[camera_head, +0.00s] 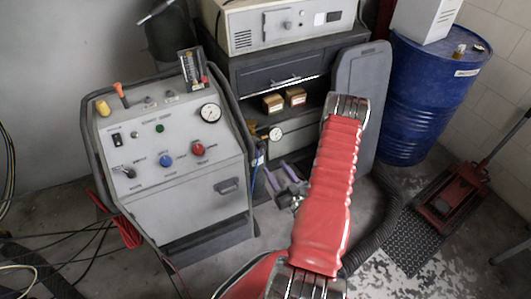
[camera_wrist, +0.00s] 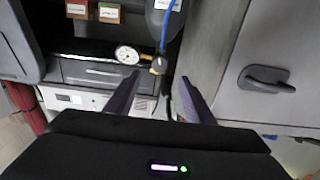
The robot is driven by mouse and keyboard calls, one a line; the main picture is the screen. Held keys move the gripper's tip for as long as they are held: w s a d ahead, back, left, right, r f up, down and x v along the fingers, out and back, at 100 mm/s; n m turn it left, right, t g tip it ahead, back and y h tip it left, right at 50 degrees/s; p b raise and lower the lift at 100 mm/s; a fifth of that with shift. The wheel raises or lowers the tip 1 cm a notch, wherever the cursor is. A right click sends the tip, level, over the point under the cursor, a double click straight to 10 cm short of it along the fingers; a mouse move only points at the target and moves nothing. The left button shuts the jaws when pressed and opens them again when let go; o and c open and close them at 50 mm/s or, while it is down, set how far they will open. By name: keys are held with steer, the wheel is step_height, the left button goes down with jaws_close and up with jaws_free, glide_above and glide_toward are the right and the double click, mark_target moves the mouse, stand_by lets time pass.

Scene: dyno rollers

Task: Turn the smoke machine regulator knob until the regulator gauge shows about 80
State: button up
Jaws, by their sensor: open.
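A small brass-rimmed gauge with a white face (camera_head: 275,134) sits between the grey machine and the shelf unit. It also shows in the wrist view (camera_wrist: 127,54); its reading is too small to tell. Beside it is a dark round knob with brass fittings (camera_wrist: 159,65), with a blue hose running from it. My gripper (camera_wrist: 158,94) is open and empty, its two fingers apart below the knob in the wrist view and not touching it. In the head view my gripper (camera_head: 281,174) is below the gauge, partly hidden by my red arm.
The grey wheeled machine (camera_head: 190,205) has a larger gauge (camera_head: 210,113), a blue knob (camera_head: 166,160) and a red knob (camera_head: 198,149). Boxes (camera_wrist: 109,13) sit on the shelf.

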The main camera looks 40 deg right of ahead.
mark_target(263, 150)
steer(key=x, duration=1)
steer(key=shift+w, duration=0.1)
steer(key=c, duration=1.1)
